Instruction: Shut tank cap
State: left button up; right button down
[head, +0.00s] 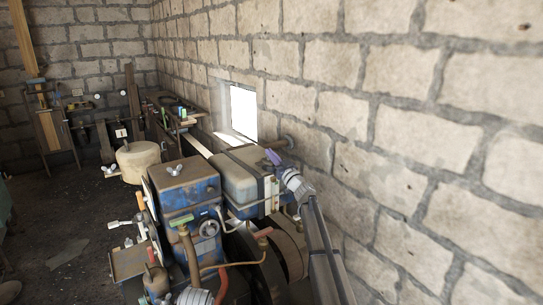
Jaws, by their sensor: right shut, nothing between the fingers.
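The blue-grey tank (245,172) sits on the engine, strapped beside the wall. My right arm reaches up from the bottom, and my right gripper (274,158) is at the tank's right top edge. Its purple fingers are shut with nothing between them. Whether they touch the tank is hard to tell. I cannot clearly make out the tank cap; the gripper and wrist hide part of the tank's right end.
The blue engine block (183,190) with a wing nut on top stands left of the tank. Pipes and hoses (190,250) run in front. The stone wall (400,150) closes in on the right. A round beige drum (138,160) stands behind. The dark floor (60,225) at left is mostly clear.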

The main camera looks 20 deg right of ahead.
jog(key=shift+f, duration=0.1)
jog(key=shift+s+a+f+b, duration=0.1)
jog(key=shift+f+b, duration=0.45)
jog(key=shift+b, duration=0.15)
jog(key=shift+s+r, duration=0.15)
jog(key=shift+r, duration=0.05)
jog(key=shift+f, duration=0.1)
